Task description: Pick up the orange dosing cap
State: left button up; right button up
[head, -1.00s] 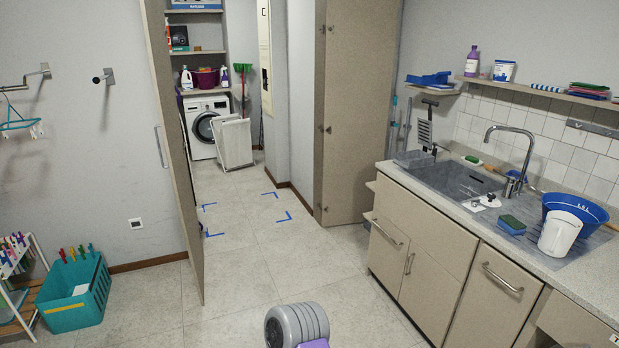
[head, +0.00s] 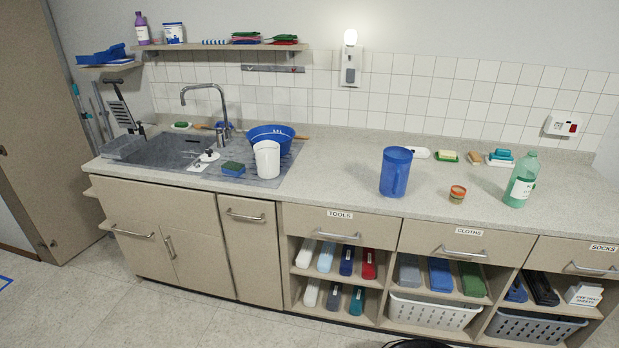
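I cannot make out an orange dosing cap for certain in the head view. A small round item with orange-red and tan bands (head: 457,194) stands on the worktop, between a blue jug (head: 396,172) and a green bottle with a white label (head: 521,180); it is too small to tell what it is. A small orange-tan piece (head: 474,158) lies farther back near the tiled wall, also too small to identify. Neither of my grippers is in view.
The worktop (head: 340,165) has a sink (head: 175,150) at left, with a blue basin (head: 270,138) and white jug (head: 267,160) beside it. Soaps and brushes lie along the back. Drawers and open shelves with baskets (head: 435,310) are below. Pale floor is free at lower left.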

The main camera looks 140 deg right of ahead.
aim_at(457, 195)
jog(key=u, duration=1.65)
jog(key=k, duration=2.35)
jog(key=u, duration=5.45)
